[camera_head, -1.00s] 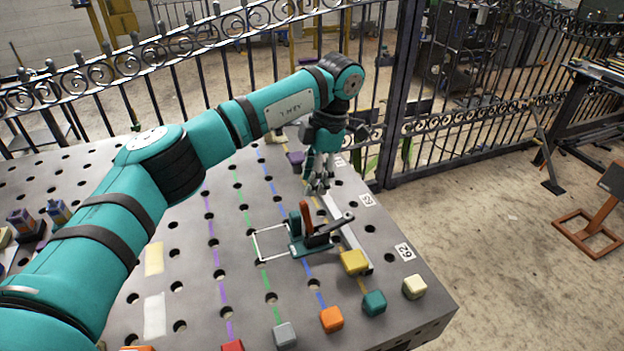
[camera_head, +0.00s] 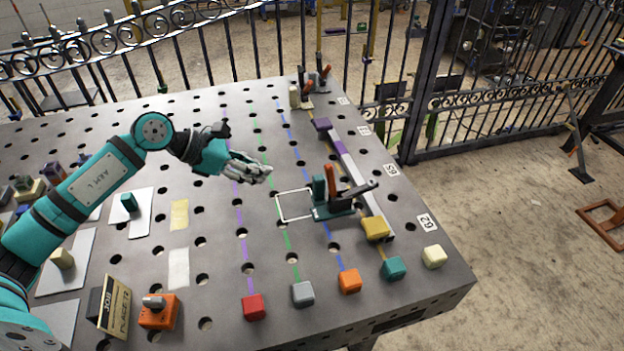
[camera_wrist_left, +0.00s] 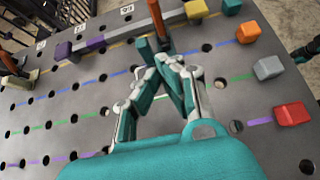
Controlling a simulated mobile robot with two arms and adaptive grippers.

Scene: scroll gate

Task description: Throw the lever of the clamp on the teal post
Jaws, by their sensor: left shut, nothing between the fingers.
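The clamp with the teal post (camera_head: 319,190) stands on the perforated table, right of centre. Its orange-red lever (camera_head: 331,178) points up, and a dark arm with a grey end (camera_head: 362,188) reaches to the right. My left gripper (camera_head: 268,172) is shut and empty, left of the clamp and apart from it. In the left wrist view the gripper (camera_wrist_left: 172,62) covers much of the clamp, and the orange lever (camera_wrist_left: 157,18) shows beyond the fingertips. My right gripper is not in view.
A white outlined square (camera_head: 292,205) lies beside the clamp. A bar with a yellow block (camera_head: 375,228) and a purple block (camera_head: 321,125) runs past its right side. Other clamps (camera_head: 304,92) stand at the back edge. Coloured cubes (camera_head: 303,293) line the front.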

